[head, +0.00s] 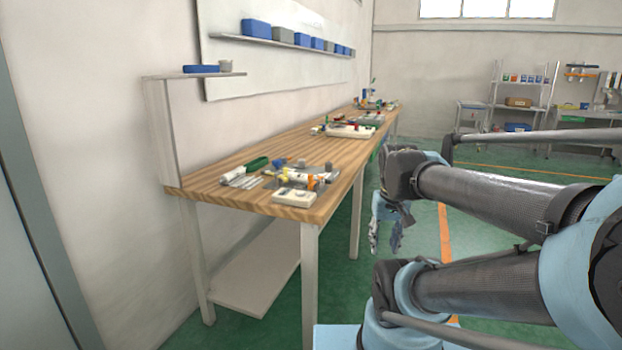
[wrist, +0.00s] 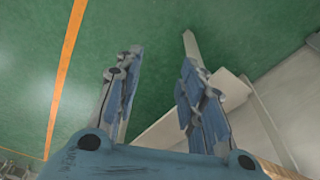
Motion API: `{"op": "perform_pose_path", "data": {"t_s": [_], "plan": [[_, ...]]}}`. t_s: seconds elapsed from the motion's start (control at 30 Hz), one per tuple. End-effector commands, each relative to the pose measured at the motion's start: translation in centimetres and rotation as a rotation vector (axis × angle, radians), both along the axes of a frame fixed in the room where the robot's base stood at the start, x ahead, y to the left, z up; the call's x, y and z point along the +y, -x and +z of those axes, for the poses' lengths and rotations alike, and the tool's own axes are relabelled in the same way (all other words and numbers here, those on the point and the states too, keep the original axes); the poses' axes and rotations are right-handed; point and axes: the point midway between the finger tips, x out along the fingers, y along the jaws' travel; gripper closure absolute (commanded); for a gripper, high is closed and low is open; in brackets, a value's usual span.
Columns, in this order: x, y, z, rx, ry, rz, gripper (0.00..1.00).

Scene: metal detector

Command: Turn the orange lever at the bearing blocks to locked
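Near the front end of the wooden bench in the head view, a small orange part (head: 311,183), perhaps the lever, stands among small grey pieces (head: 328,167) that may be the bearing blocks. They are too small to tell the lever's position. My gripper (head: 386,236) hangs to the right of the bench, below its top and clear of it, pointing down. In the wrist view my gripper (wrist: 161,60) has its two blue fingers apart with nothing between them. The lever is not seen in the wrist view.
The wooden bench top (head: 215,194) runs back along the left wall. A white box (head: 294,198) and a green-handled tool (head: 257,164) lie close to the orange part. A lower shelf (head: 245,280) is under the bench. The green floor (head: 340,240) right of the bench is open.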

Motion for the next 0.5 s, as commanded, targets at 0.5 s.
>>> {"op": "perform_pose_path", "data": {"t_s": [0.5], "plan": [[6.3,-13.1,14.8,0.080,-0.011,0.017,0.64]]}}
